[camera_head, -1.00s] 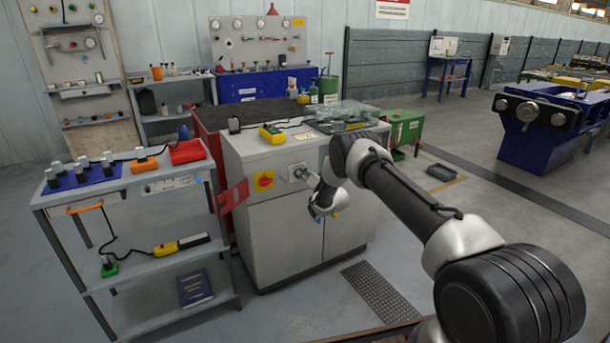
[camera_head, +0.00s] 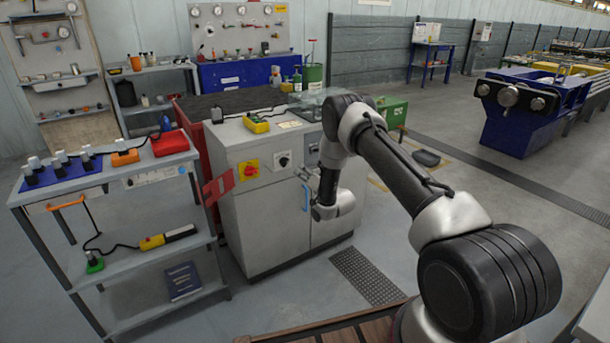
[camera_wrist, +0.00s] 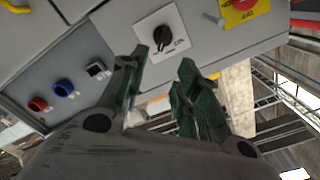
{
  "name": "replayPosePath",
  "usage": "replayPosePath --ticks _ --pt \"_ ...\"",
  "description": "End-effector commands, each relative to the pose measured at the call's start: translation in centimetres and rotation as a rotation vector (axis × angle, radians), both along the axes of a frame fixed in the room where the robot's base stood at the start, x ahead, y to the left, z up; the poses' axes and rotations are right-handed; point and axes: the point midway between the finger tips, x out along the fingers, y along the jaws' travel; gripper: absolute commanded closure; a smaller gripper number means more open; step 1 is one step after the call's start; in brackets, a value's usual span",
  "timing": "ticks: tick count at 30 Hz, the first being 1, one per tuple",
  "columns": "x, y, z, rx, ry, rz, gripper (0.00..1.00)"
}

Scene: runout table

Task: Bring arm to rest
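My gripper (camera_wrist: 158,85) shows in the wrist view with its two dark green fingers spread and nothing between them. Beyond the fingertips is a black rotary knob (camera_wrist: 162,36) on a white plate, on the front of the grey cabinet (camera_wrist: 95,30). In the head view my gripper (camera_head: 304,173) is small, in front of the cabinet (camera_head: 262,215), to the right of and slightly below the same knob (camera_head: 283,159). The gripper looks apart from the knob. My arm reaches in from the lower right, bent at the elbow.
A red button on a yellow plate (camera_head: 248,170) sits left of the knob. Red, blue and black controls (camera_wrist: 64,88) lie along the panel. A grey shelf cart (camera_head: 130,185) stands left, with a red flap (camera_head: 218,187) near the cabinet. Floor right of the cabinet is open.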

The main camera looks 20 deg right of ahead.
Motion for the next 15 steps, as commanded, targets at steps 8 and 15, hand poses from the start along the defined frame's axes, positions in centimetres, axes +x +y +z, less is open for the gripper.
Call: replayPosePath --ticks 8,15 --pt "-0.7 -0.2 0.1 -0.001 -0.002 0.0 0.68" --pt "-0.7 -0.3 -0.9 -0.057 0.023 -0.001 0.68"
